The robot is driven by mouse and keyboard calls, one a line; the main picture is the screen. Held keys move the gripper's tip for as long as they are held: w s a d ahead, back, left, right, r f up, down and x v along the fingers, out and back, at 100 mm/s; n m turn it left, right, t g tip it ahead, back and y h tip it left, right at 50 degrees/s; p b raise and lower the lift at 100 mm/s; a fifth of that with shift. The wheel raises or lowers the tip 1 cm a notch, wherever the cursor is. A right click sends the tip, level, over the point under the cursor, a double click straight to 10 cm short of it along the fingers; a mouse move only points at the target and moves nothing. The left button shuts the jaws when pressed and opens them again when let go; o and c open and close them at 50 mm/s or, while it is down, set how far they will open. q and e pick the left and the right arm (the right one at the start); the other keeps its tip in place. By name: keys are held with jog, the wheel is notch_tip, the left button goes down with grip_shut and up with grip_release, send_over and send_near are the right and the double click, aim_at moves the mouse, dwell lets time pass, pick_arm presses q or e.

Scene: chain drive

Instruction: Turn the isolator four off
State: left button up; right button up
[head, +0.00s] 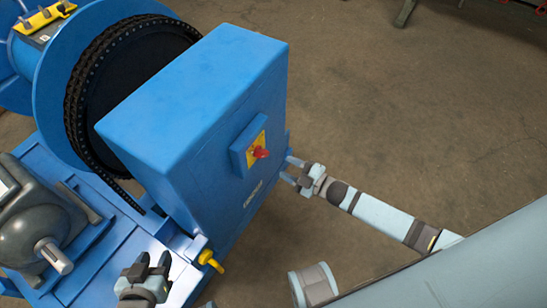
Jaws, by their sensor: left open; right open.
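The isolator (259,152) is a red handle on a yellow plate, set in a small blue box on the front face of the blue cabinet (190,95). A pale label (252,194) sits below it; its text is too small to read. My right gripper (289,170) is open and empty, to the right of and slightly below the red handle, near the cabinet's right edge and apart from the handle. My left gripper (150,265) is open and empty at the bottom left, left of a yellow handle (211,261) low on the machine.
A large black chain wheel (110,75) stands behind the cabinet, with a blue drum (50,60) at the upper left. A grey motor (35,225) with a shaft sits at the left on the blue frame.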

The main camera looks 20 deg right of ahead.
pick_arm(q)
jog(key=shift+r, duration=0.15)
pick_arm(e)
jog(key=shift+v, duration=2.2)
